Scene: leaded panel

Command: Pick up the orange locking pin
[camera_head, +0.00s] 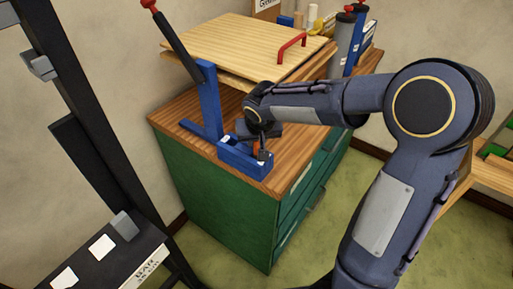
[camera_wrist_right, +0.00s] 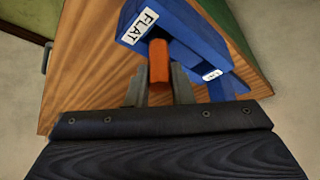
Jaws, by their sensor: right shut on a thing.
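The orange locking pin (camera_wrist_right: 158,62) shows in the right wrist view between the two fingers of my right gripper (camera_wrist_right: 158,88). The fingers are shut on it. Its far end meets the blue bracket (camera_wrist_right: 185,25), beside a label reading FLAT; I cannot tell whether it still sits in a hole there. In the head view a small part of the pin (camera_head: 257,147) shows at the blue bracket (camera_head: 240,160) on the cabinet's front corner, with my right gripper (camera_head: 262,150) over it. My left gripper is not in view.
The bracket belongs to a blue stand holding a wooden board (camera_head: 235,45) with a red handle (camera_head: 291,47). A dark lever with a red knob (camera_head: 148,4) rises at the left. Grey and blue cylinders stand at the back right. A dark rack (camera_head: 120,250) stands at the left.

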